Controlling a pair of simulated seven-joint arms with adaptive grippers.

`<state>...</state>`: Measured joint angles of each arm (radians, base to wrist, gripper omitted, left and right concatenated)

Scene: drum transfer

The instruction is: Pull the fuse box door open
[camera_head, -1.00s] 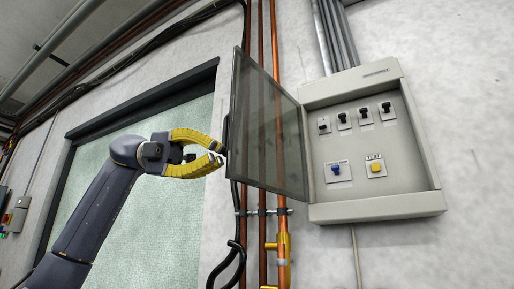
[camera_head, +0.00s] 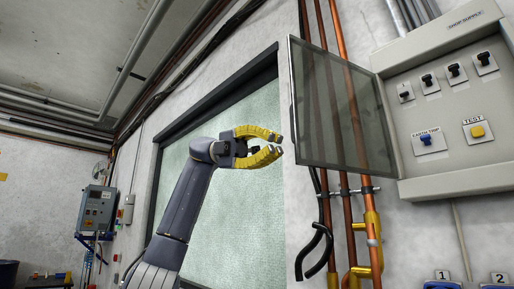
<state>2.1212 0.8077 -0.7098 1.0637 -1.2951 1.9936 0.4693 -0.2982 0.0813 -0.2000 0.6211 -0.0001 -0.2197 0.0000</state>
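The fuse box (camera_head: 453,175) is a light grey wall box at the right, with several black switches, a blue switch and a yellow TEST button inside. Its dark, see-through door (camera_head: 340,110) stands swung wide open to the left. My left gripper (camera_head: 278,145) has yellow fingers. They are spread apart and empty, just left of the door's outer edge, with a small gap seeming to lie between. My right gripper is not in view.
Copper and dark pipes (camera_head: 345,200) run down the wall behind and below the door. A framed frosted panel (camera_head: 240,210) is behind my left arm. A grey control box (camera_head: 98,208) hangs on the far left wall. Blue numbered items (camera_head: 442,284) show at the bottom right.

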